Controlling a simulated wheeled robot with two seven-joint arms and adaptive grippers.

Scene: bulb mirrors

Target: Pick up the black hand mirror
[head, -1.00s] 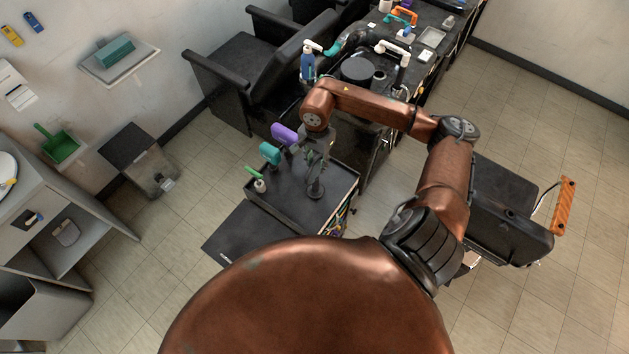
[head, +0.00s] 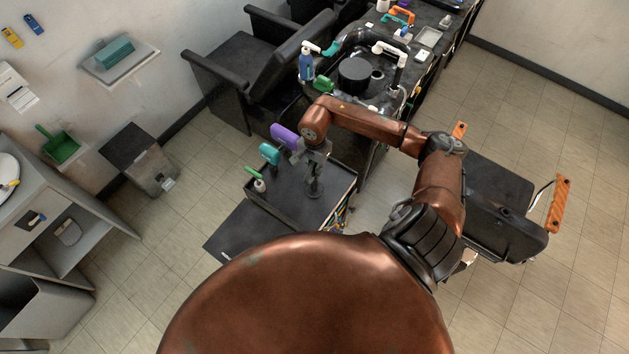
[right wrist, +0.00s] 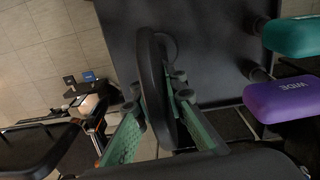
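The black hand mirror (head: 314,187) stands upright on the dark cart tray, and its upper part is partly hidden under my right gripper. In the right wrist view the mirror (right wrist: 153,60) shows nearly edge-on as a thick black disc. My right gripper (head: 316,155) is just above the tray. Its green fingers (right wrist: 157,98) lie on either side of the mirror and look open; whether the pads touch it cannot be told for sure. My left gripper is not in view.
A purple brush (head: 284,135), a teal brush (head: 270,154) and a green-handled item (head: 257,180) stand along the tray's left edge. The cart tray (head: 290,217) is otherwise mostly bare. A cluttered black counter (head: 425,57) and dark armchairs (head: 240,58) are behind.

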